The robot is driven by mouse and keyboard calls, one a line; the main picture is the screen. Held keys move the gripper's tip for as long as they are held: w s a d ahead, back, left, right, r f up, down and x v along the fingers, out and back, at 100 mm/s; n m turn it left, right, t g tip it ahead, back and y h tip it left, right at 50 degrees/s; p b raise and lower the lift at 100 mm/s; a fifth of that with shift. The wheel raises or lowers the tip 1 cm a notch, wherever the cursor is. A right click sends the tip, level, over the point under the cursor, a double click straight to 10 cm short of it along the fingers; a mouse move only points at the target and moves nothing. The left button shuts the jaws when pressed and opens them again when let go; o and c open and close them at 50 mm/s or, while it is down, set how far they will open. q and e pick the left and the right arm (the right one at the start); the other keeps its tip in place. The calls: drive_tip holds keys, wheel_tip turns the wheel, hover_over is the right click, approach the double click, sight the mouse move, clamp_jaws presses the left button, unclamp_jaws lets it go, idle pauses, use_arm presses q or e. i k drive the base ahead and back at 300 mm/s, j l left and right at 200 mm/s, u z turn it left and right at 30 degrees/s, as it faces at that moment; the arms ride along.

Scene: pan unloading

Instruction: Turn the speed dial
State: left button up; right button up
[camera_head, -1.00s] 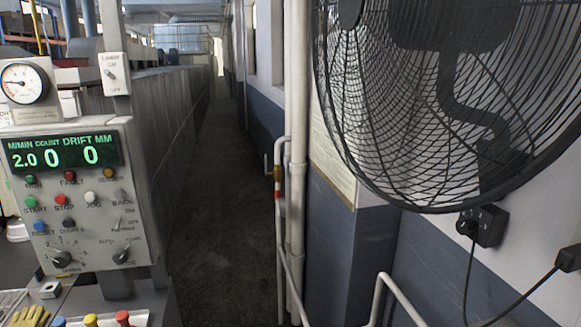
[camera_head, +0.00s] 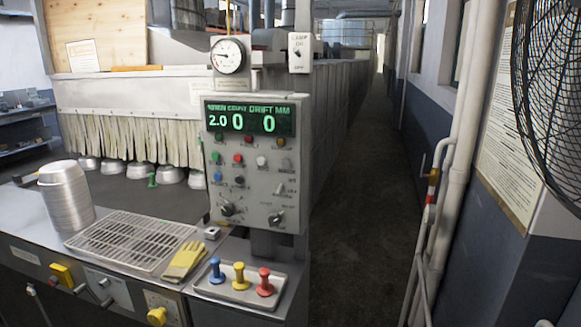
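The grey control panel (camera_head: 254,160) stands upright in the middle of the head view. Its green display reads 2.0, 0 and 0. Two dark dials sit at its bottom. The left one, the speed dial (camera_head: 228,209), has a printed scale around it; its label is too small to read now. The right one is a selector knob (camera_head: 275,218). Coloured buttons sit in rows above the dials. Neither of my grippers is in view, and nothing touches the panel.
A stack of metal pans (camera_head: 66,198), a wire rack (camera_head: 130,240) and yellow gloves (camera_head: 184,261) are on the counter left of the panel. A tray (camera_head: 228,293) with blue, yellow and red pegs lies below it. A clear aisle (camera_head: 345,225) runs right, with pipes and a fan (camera_head: 550,90) beyond.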

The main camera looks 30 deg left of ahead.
sight(228, 209)
drive_tip(key=u, duration=1.35)
